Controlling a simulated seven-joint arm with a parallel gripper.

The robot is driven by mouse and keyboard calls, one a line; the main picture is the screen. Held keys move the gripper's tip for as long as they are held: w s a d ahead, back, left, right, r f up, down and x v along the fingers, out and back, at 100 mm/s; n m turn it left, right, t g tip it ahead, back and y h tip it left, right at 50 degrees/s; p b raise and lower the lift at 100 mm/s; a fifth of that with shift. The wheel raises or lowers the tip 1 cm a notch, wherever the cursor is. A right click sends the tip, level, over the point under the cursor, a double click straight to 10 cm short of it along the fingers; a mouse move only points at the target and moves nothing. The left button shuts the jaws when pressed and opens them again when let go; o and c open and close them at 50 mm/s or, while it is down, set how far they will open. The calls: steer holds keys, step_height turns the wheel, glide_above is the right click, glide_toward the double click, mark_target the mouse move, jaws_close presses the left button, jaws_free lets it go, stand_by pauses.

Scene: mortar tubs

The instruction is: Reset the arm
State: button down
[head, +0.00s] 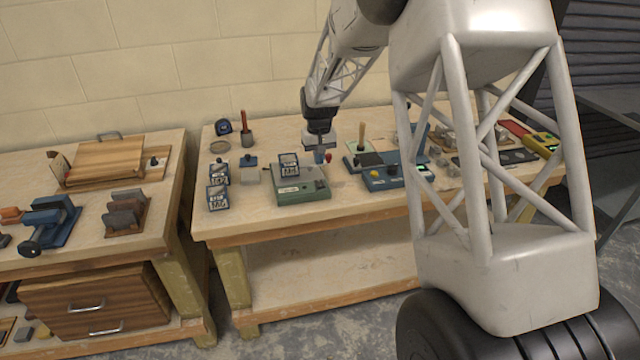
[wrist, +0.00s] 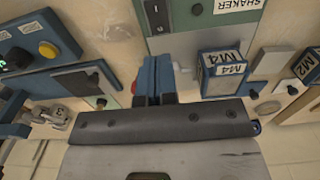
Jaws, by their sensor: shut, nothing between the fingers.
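My gripper (head: 319,157) is above the right bench, near the back right corner of the green shaker box (head: 303,194). In the wrist view my gripper's blue fingers (wrist: 153,82) are together with nothing between them. A blue tub with white labels (head: 289,165) sits on top of the shaker. It shows in the wrist view as the tub marked M4 (wrist: 226,72), to the right of the fingers and apart from them. Two more labelled tubs, a front one (head: 218,198) and a rear one (head: 219,173), stand left of the shaker.
A blue device with a yellow button (head: 382,177) stands right of the shaker. A cup with a red-handled tool (head: 246,135) is at the back. The left bench (head: 90,240) holds a wooden board (head: 105,163) and a blue vise (head: 50,225). The air above the benches looks clear.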

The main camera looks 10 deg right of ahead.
steer(key=s+a+r+t, duration=0.1)
steer(key=s+r, duration=0.6)
steer(key=s, duration=0.4)
steer(key=s+a+r, duration=0.1)
steer(key=s+r, duration=0.7)
steer(key=s, duration=0.4)
steer(key=s+a+t, duration=0.1)
steer(key=s, duration=2.6)
steer(key=shift+r+t, duration=0.15)
steer(key=shift+t, duration=0.15)
